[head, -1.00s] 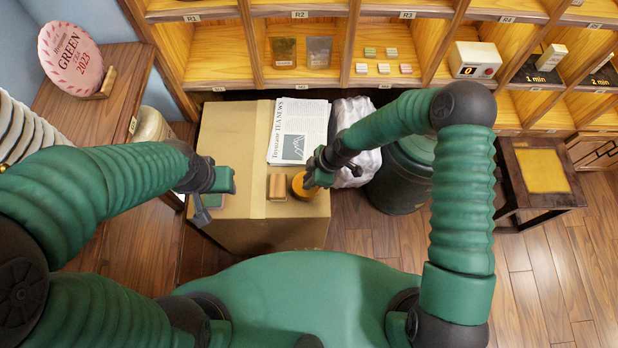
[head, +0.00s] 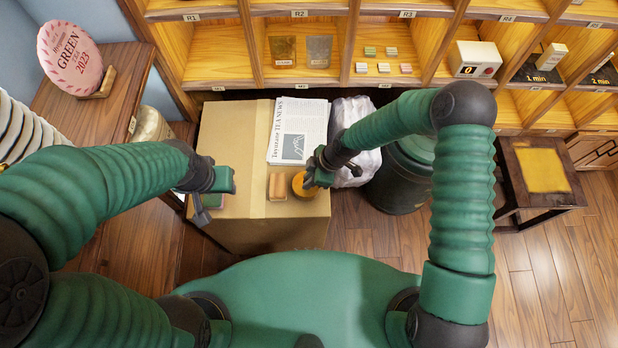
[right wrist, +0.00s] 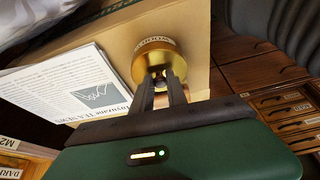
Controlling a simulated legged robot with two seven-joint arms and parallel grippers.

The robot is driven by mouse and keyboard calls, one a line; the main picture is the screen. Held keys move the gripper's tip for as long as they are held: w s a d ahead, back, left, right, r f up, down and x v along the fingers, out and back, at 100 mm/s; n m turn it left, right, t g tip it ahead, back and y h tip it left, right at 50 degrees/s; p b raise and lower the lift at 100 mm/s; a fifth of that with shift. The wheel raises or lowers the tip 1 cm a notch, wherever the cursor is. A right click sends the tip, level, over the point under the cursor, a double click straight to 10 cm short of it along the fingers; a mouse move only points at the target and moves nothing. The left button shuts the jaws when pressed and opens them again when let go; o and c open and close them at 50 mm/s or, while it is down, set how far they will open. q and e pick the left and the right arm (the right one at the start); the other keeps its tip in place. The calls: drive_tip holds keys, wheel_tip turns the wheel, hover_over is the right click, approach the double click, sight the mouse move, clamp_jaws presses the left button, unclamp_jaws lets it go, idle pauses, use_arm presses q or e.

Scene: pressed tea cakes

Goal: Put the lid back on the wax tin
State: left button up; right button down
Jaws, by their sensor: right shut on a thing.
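The wax tin (head: 300,187), round and gold-orange, is on the cardboard box near its right edge. In the right wrist view, a round gold lid (right wrist: 148,68) with a small knob faces me, and the labelled side of the tin (right wrist: 154,42) shows behind it. My right gripper (head: 314,178) is at the tin; in the right wrist view its fingers (right wrist: 160,80) are shut on the lid's knob. I cannot tell whether the lid is seated or just above the tin. My left gripper (head: 228,180) hangs over the box's left part; its jaws are unclear.
A dark green drum (head: 395,185) and white bag (head: 355,115) stand to the right. Shelves (head: 215,65) line the back.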

idle(0.3)
drive_tip(key=c, duration=1.2)
unclamp_jaws()
drive_tip(key=shift+c, duration=0.2)
drive_tip(key=shift+o, duration=0.2)
drive_tip(key=o, duration=0.5)
drive_tip(key=shift+c, duration=0.2)
drive_tip(key=shift+r, duration=0.1)
drive_tip(key=shift+r+p, duration=2.75)
drive_tip(key=shift+r, duration=0.65)
clamp_jaws()
